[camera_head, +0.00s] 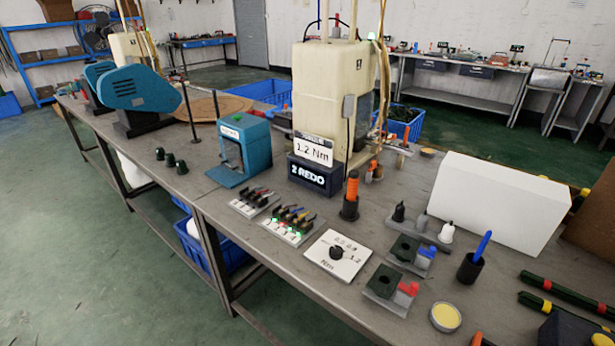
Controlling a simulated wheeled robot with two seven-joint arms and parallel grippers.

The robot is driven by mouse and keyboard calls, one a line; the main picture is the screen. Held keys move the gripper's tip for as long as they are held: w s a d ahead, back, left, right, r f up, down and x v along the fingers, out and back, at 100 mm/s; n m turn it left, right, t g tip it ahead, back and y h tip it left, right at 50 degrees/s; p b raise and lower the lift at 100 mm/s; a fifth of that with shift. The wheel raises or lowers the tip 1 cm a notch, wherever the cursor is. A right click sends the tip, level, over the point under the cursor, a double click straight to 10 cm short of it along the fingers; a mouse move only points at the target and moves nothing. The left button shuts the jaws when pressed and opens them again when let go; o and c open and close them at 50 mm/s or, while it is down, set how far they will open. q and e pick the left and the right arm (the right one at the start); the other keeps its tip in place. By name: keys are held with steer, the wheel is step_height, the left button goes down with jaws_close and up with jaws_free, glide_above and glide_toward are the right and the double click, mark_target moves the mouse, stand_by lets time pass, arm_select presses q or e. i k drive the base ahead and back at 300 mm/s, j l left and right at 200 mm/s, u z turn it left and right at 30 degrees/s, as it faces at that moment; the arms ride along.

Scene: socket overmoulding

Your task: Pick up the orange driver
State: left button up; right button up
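The orange driver (352,186) stands upright in a dark round holder (349,210) on the grey workbench. It has an orange ribbed handle, and its lower end is hidden inside the holder. Neither of my grippers shows in the head view.
A sign reading "2 REDO" (309,177) and a cream machine (325,95) stand behind the driver. A white dial panel (338,257) lies in front. A white block (500,203), a blue-handled tool (482,246) in a cup and dark fixtures (391,287) stand to the right.

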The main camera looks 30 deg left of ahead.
mark_target(352, 179)
steer(key=i+j+u, duration=0.85)
steer(key=j, duration=0.15)
steer(key=k+j+z, duration=0.15)
steer(key=j, duration=0.25)
steer(key=k, duration=0.1)
